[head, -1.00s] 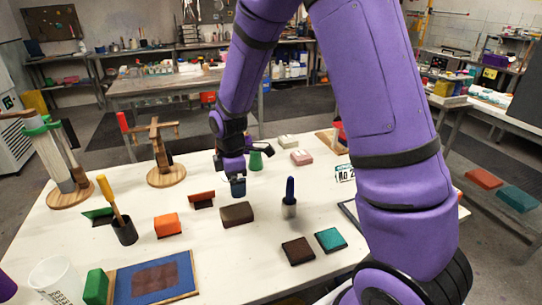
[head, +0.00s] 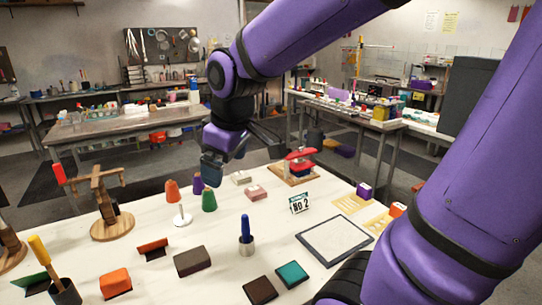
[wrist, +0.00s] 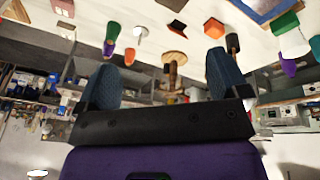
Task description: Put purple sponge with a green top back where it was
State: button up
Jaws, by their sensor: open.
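My gripper (head: 217,160) is raised in the air around the table's far side, beyond the cones in the head view. In the wrist view its two blue-grey fingers (wrist: 165,65) stand wide apart with nothing held between them.
The white table (head: 225,230) carries orange, purple and green cones (head: 209,200), a blue-handled tool (head: 246,230), a brown block (head: 193,260), a teal pad (head: 293,274), a "No 2" card (head: 299,203), a framed board (head: 334,240) and a red-topped press (head: 300,160).

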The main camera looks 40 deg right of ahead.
jog(key=s+r+m+t, duration=0.1)
jog(key=s+r+m, duration=0.1)
jog(key=s, duration=0.3)
jog(key=s+d+r+m, duration=0.1)
jog(key=s+r+m, duration=0.1)
jog(key=s, duration=0.4)
jog(key=shift+s+d+r+m+t, duration=0.3)
jog(key=shift+m+t, duration=0.1)
jog(key=shift+m, duration=0.4)
